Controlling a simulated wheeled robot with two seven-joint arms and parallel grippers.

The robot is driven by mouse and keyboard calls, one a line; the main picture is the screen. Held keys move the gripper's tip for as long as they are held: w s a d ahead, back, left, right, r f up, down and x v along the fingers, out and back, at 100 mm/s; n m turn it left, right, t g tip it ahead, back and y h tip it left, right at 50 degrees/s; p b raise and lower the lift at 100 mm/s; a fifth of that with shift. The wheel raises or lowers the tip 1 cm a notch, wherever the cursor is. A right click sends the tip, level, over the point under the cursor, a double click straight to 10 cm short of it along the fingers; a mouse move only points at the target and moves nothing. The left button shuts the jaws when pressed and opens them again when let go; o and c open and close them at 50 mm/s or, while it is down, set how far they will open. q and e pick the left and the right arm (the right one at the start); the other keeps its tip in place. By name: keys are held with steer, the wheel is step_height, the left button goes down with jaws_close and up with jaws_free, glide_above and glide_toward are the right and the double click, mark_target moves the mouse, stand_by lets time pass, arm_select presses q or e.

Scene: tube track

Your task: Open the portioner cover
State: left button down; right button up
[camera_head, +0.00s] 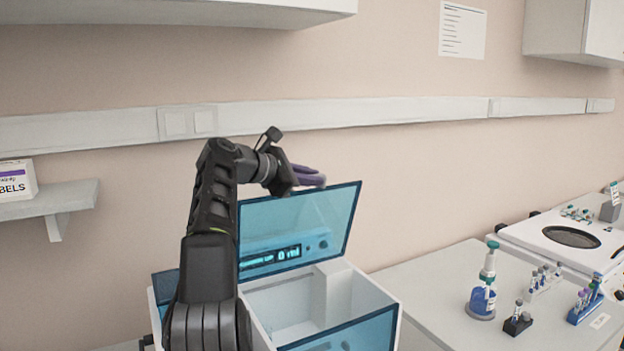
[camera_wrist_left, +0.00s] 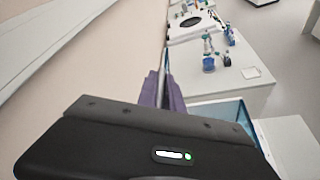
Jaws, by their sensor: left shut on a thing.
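The portioner (camera_head: 362,297) is a white box with blue see-through panels. Its blue cover (camera_head: 296,222) stands raised and tilted up at the back, and the white inside of the box shows below it. A display reading "0 ml" shows through the cover. My left gripper (camera_head: 318,178) is at the cover's upper edge, its purple fingers shut on it. In the left wrist view the purple fingers (camera_wrist_left: 162,92) close around the thin, edge-on cover. My left arm hides the left part of the portioner. My right gripper is not in view.
A blue dispenser bottle (camera_head: 482,300), small tube racks (camera_head: 517,319) and a white centrifuge-like machine (camera_head: 570,237) stand on the bench to the right. The bench between the portioner and the bottle is clear. A wall shelf (camera_head: 60,200) holds a labels box (camera_head: 17,181).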

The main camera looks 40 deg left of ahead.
arm_select(q)
steer(key=c, duration=1.5)
jaws_free()
steer(key=shift+s, duration=0.15)
steer(key=b+v, duration=0.1)
steer(key=v, duration=0.6)
steer(key=shift+s, duration=0.3)
steer(key=shift+r, duration=0.25)
